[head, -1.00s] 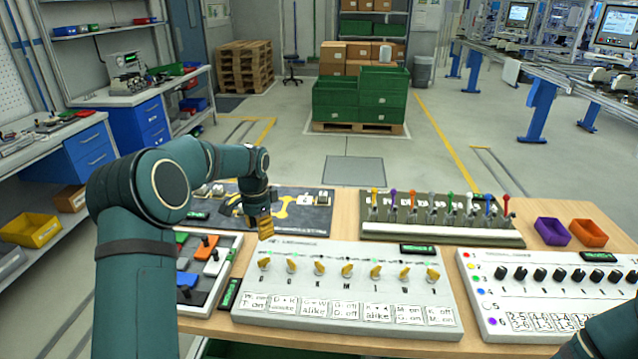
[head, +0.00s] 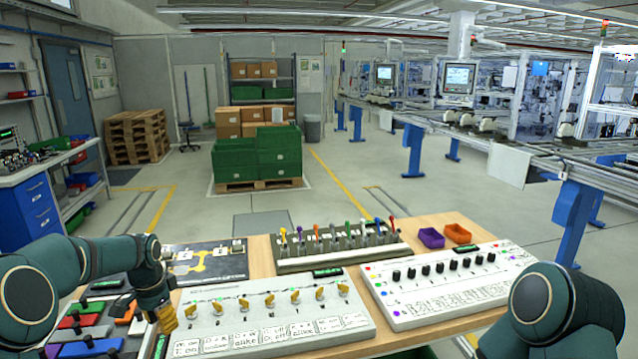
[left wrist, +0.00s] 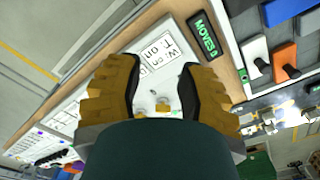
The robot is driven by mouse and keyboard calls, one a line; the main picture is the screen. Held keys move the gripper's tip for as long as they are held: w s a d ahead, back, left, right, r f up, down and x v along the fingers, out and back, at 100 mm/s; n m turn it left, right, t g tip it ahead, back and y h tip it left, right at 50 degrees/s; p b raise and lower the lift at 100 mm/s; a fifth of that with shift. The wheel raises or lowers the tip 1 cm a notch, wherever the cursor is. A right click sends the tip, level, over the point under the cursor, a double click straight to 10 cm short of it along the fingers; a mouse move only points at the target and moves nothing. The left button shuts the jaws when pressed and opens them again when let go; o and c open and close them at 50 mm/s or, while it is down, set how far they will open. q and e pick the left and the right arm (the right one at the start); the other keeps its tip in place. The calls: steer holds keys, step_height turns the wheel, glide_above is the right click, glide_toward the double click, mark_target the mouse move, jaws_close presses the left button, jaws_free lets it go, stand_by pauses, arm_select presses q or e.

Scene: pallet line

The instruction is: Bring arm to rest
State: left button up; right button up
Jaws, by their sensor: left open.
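My left gripper (head: 167,318) hangs over the table at the left edge of the white panel with a row of yellow switches (head: 270,302). In the left wrist view its two yellow fingers (left wrist: 155,92) are apart with nothing between them.
A board with coloured blocks (head: 90,330) lies left. A panel with black knobs (head: 445,280) lies right, below purple (head: 431,238) and orange (head: 458,233) bins.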

arm_select(q)
steer(key=s+d+f+n+h, duration=0.1)
steer(key=s+d+f, duration=0.2)
steer(key=d+f, duration=0.45)
steer(key=s+d+f+n+h, duration=0.1)
steer(key=s+d+f+h, duration=0.15)
steer(key=d+f, duration=0.5)
steer(key=s+d+f+n+t, duration=0.1)
steer(key=s+d+f+n, duration=0.2)
steer(key=s, duration=0.6)
steer(key=s+d+f+n, duration=0.3)
steer(key=s+d+f, duration=0.1)
steer(key=s+d, duration=0.4)
steer(key=shift+s+d+f+t+b, duration=0.15)
steer(key=shift+s+d+t+b, duration=0.2)
steer(key=shift+s, duration=0.85)
arm_select(e)
steer(key=shift+w+f, duration=0.3)
steer(key=shift+f, duration=0.15)
arm_select(q)
steer(key=shift+a, duration=0.1)
